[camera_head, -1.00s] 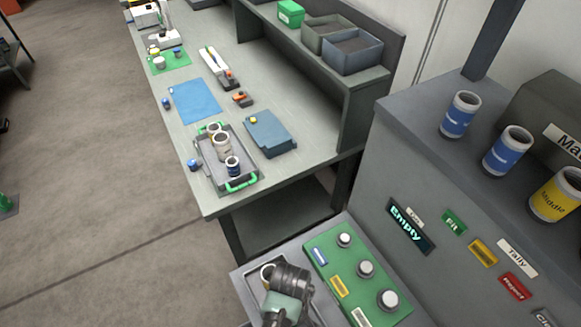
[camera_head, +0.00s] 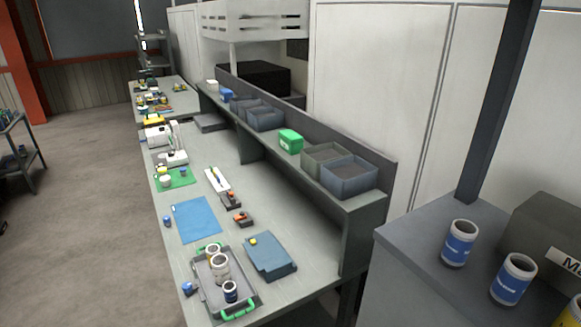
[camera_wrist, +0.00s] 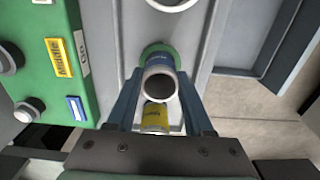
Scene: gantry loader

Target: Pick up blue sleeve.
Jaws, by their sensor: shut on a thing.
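In the wrist view my gripper (camera_wrist: 158,92) is shut on a short hollow sleeve (camera_wrist: 158,83) with a pale rim. A blue band shows on the far side of its wall, so I take it as the blue sleeve. Its open end faces the camera, and a green round patch (camera_wrist: 154,49) shows just beyond it. I cannot tell whether the sleeve touches the surface below. A sleeve with a yellow label (camera_wrist: 155,117) shows through the gap between the fingers, nearer the palm in the picture. The head view does not show my gripper.
A green panel (camera_wrist: 50,95) with knobs and labels lies left in the wrist view, and a pale ring (camera_wrist: 172,2) at the top. In the head view, two blue-banded cans (camera_head: 459,244) (camera_head: 513,281) stand on a grey cabinet. A long bench (camera_head: 205,262) holds trays and parts.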

